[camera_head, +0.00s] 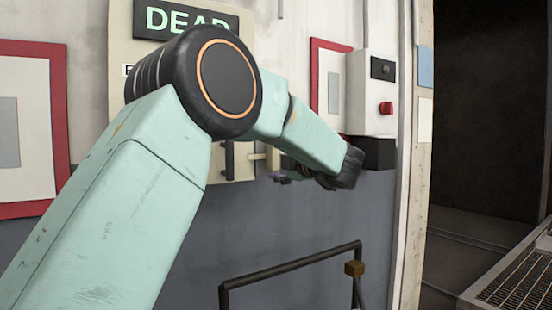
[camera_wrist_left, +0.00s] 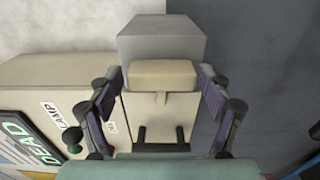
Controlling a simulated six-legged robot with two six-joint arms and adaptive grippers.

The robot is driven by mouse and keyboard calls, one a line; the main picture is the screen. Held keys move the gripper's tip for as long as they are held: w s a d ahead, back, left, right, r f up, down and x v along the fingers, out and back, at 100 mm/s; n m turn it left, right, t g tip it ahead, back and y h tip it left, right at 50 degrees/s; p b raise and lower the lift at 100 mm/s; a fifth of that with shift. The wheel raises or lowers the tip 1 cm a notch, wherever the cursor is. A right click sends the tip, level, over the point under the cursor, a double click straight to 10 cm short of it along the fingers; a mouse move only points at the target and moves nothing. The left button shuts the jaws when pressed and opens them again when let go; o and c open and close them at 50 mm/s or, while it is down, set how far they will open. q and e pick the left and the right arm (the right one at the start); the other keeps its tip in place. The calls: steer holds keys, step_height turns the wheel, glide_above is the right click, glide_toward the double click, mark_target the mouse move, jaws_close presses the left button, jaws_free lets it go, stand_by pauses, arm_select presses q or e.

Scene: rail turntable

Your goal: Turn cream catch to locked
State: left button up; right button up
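The cream catch (camera_wrist_left: 163,75) is a blocky cream bar with a small tab below it, set against a grey box-like part in the left wrist view. It lies crosswise between the fingers of my left gripper (camera_wrist_left: 158,82). The fingers are open, one on each side of the catch; I cannot tell whether either touches it. In the head view my left gripper (camera_head: 284,177) is small and dark at the cabinet's lower right edge, partly hidden by my left arm. My right gripper is in neither view.
A cream cabinet (camera_head: 119,80) bears a "DEAD" sign (camera_head: 160,20). Its dark handle (camera_wrist_left: 160,147) is close to the gripper. A white box with a red button (camera_head: 386,108) hangs to the right. A dark rail (camera_head: 290,266) stands below. A dark opening lies far right.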

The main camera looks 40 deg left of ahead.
arm_select(q)
steer(key=shift+o, duration=0.5)
steer(key=shift+d, duration=0.1)
steer(key=v, duration=1.2)
steer(key=x, duration=1.2)
